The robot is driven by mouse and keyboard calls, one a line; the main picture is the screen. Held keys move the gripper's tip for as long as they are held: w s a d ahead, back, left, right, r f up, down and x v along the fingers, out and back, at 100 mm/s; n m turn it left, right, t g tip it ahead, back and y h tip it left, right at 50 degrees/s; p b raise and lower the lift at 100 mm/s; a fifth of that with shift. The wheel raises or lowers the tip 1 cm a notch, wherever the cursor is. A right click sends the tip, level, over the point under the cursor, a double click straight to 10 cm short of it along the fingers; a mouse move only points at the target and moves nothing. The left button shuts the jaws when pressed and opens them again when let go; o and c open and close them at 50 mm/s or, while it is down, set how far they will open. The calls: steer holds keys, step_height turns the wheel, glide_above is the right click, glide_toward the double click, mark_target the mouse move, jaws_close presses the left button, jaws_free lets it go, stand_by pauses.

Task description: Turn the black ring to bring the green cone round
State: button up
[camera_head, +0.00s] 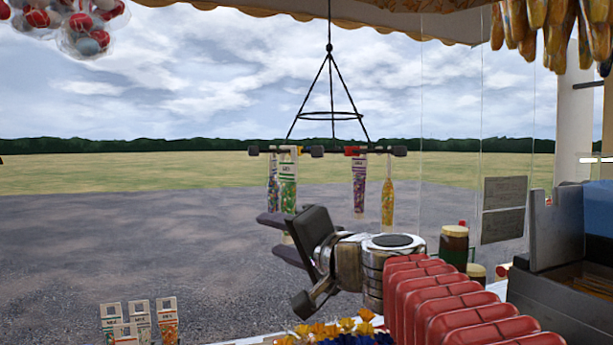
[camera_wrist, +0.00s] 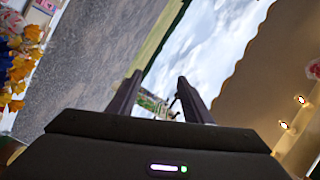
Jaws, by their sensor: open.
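The black ring (camera_head: 336,152) hangs level from a black wire frame and is seen almost edge-on. Clear cones of sweets hang from it. The cone with green markings and mostly green sweets (camera_head: 288,188) hangs at the left front. A darker cone (camera_head: 273,186) is just left of it, a pink-red cone (camera_head: 359,184) and a yellow cone (camera_head: 388,204) are to the right. My gripper (camera_head: 271,235) is open and empty below the ring, near the green cone's lower end, which it partly hides. Contact cannot be told. In the wrist view, small green and dark bits show between the fingers (camera_wrist: 160,78).
A grey box (camera_head: 560,235) is farther right. Several bagged sweets (camera_head: 139,318) stand low left. Yellow bags hang top right (camera_head: 535,30). Open air lies left of the ring.

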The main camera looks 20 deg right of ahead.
mark_target(320, 155)
steer(key=w+d+r+m+t+h, duration=0.2)
steer(key=d+r+m, duration=0.2)
steer(key=d+r, duration=0.2)
steer(key=w+d+r+m+t+h, duration=0.2)
steer(key=w+d+r+m+h, duration=0.1)
steer(key=d+r, duration=0.3)
steer(key=shift+d+m+t, duration=0.3)
steer(key=shift+d+m, duration=0.3)
steer(key=shift+x, duration=4.9)
steer(key=c, duration=0.8)
steer(key=shift+o, duration=0.2)
steer(key=shift+d, duration=0.15)
